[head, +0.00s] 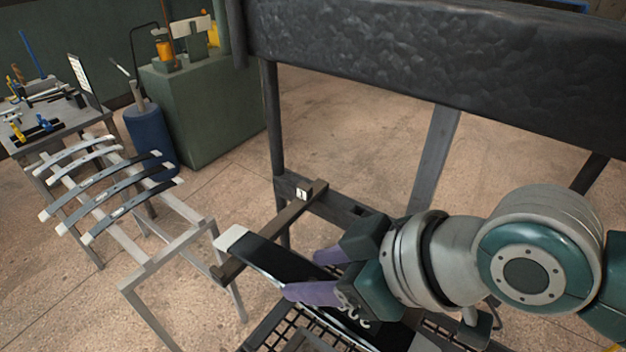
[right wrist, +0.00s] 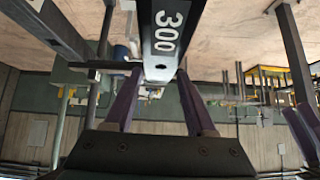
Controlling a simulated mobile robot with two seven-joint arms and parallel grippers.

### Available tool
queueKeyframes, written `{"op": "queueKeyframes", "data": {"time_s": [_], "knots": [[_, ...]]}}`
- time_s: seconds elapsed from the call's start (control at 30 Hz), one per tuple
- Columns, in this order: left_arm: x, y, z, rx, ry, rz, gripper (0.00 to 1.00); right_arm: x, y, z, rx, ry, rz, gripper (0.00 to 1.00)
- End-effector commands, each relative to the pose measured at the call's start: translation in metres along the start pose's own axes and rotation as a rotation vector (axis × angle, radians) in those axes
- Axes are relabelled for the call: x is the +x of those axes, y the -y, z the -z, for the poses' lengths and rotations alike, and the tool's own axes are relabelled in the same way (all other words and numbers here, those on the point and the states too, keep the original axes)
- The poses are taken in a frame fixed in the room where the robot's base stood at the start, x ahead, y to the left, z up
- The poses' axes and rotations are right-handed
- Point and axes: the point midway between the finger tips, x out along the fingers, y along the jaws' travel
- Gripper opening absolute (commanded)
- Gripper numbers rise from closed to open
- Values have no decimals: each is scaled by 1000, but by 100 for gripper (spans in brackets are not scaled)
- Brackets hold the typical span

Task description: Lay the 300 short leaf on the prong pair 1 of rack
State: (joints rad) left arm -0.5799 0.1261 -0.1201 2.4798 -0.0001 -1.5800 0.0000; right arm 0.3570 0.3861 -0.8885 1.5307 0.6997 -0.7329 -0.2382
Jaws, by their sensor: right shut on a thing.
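The 300 short leaf (head: 268,258) is a flat black bar with a pale tip at its left end. My right gripper (head: 308,275) has purple fingers and is shut on it. The right wrist view shows the leaf (right wrist: 163,35) with a white "300" between the fingers. A dark prong (head: 265,232) juts from the rack (head: 360,218) beside a tag marked "1" (head: 301,193). The leaf's pale end crosses over this prong near its outer end; whether it touches cannot be told. The pair's other prong is hidden behind my arm. My left gripper is not in view.
A pale stand (head: 165,245) at the left holds several curved leaves (head: 110,190). A black mesh shelf (head: 268,325) lies below the held leaf. The rack's thick dark top beam (head: 440,65) crosses above. A green cabinet (head: 205,110) and a workbench (head: 60,115) stand behind.

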Motion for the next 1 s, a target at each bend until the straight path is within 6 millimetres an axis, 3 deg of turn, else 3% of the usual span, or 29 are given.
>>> {"op": "queueKeyframes", "data": {"time_s": [0.47,0.5,0.77,1.0], "knots": [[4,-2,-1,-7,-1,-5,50,4,0,-1,-1,-7,-1,0],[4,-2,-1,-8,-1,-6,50,4,0,-1,-1,-7,-1,60],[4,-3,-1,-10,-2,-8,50,4,0,-3,-1,-3,0,89],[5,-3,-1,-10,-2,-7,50,4,0,-6,0,5,1,91]]}}
